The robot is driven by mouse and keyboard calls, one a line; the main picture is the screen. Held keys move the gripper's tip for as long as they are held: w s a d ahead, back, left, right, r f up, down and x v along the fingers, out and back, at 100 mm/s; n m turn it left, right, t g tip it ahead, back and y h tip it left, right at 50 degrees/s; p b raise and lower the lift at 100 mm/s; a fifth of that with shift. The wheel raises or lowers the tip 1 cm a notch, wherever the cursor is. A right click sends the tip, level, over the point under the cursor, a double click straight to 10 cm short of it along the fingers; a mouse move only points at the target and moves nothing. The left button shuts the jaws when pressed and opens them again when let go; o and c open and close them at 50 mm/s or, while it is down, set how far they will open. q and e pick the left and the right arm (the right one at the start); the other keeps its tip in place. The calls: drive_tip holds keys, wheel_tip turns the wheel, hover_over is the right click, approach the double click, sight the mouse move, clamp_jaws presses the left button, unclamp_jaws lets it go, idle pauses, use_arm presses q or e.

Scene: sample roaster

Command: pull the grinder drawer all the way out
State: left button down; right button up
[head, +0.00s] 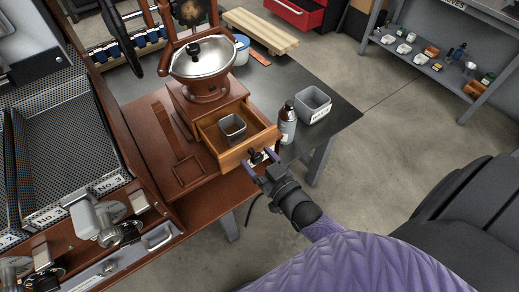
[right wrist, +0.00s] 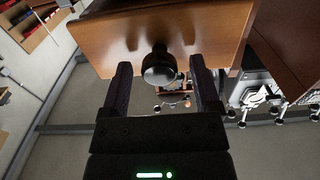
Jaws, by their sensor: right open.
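The grinder (head: 205,75) has a steel hopper with a lid and a wooden base. Its wooden drawer (head: 232,158) stands out from the base, with a small grey cup (head: 232,127) inside it. My right gripper (head: 259,162) is at the drawer front. In the right wrist view its two open fingers (right wrist: 158,88) stand either side of the round dark knob (right wrist: 160,68), with gaps between knob and fingers. The drawer front (right wrist: 165,35) fills the top of that view. My left gripper is not in view.
A wooden frame (head: 178,150) lies left of the drawer. The perforated trays (head: 75,140) are at the left. Open floor lies to the right.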

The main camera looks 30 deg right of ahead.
drive_tip(key=shift+s, duration=0.2)
drive_tip(key=s+p, duration=0.1)
drive_tip(key=s, duration=0.8)
drive_tip(key=shift+s+d, duration=0.3)
drive_tip(key=shift+d, duration=0.1)
drive_tip(key=s+f+g+b, duration=0.1)
drive_tip(key=s+f+g, duration=0.15)
drive_tip(key=f, duration=0.45)
drive_tip(key=s+f+g+b, duration=0.1)
drive_tip(key=s+f+g, duration=0.1)
drive_tip(key=f+g, duration=0.35)
drive_tip(key=s+a+f+n+g+h+b, duration=0.1)
drive_tip(key=s+a+f+g, duration=0.1)
drive_tip(key=s+f+g, duration=0.7)
drive_tip(key=s+f, duration=0.7)
drive_tip(key=s, duration=0.2)
drive_tip(key=shift+n, duration=0.4)
